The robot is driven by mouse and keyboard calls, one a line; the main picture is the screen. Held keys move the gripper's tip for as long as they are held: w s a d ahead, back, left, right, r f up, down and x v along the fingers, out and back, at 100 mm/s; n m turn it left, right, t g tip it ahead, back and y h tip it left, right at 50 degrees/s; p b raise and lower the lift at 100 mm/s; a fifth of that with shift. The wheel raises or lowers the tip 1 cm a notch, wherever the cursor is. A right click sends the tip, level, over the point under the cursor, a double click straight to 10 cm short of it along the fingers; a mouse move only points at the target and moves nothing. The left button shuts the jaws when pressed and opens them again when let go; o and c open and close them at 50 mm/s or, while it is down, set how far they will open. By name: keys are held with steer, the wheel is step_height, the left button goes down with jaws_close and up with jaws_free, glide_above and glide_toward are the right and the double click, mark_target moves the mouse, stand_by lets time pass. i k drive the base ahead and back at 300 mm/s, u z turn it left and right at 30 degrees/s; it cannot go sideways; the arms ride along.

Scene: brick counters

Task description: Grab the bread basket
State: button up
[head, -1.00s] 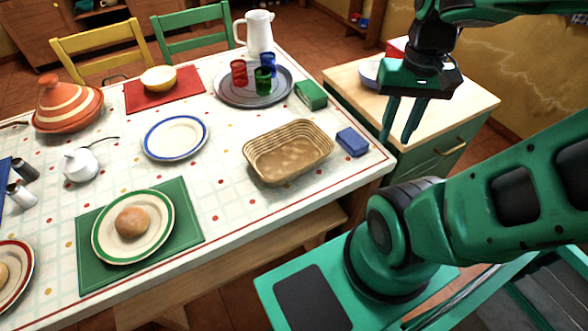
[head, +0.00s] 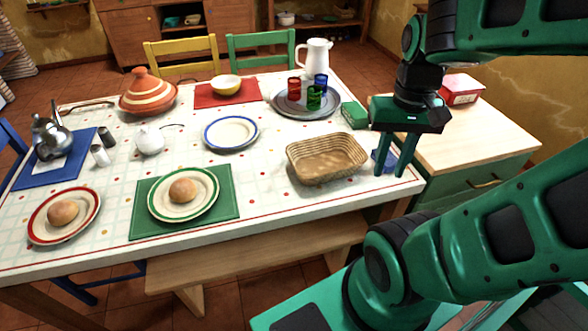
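The bread basket (head: 327,166) is a shallow woven tan oval basket near the right end of the table, and it looks empty. My gripper (head: 392,172) points down to the right of the basket, apart from it in the picture. Its two fingers are spread with nothing between them. How high the fingertips are above the table is hard to tell.
A green box (head: 355,115) and a tray (head: 281,110) with cups stand behind the basket. A green placemat (head: 146,221) with a plate and bun lies to its left. A wooden-topped cabinet (head: 470,141) stands right of the table, and a bench (head: 235,264) in front.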

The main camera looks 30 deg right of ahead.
mark_target(321, 159)
steer(key=u, duration=2.35)
steer(key=k, duration=0.45)
steer(key=z, duration=2.8)
steer(key=i, duration=0.5)
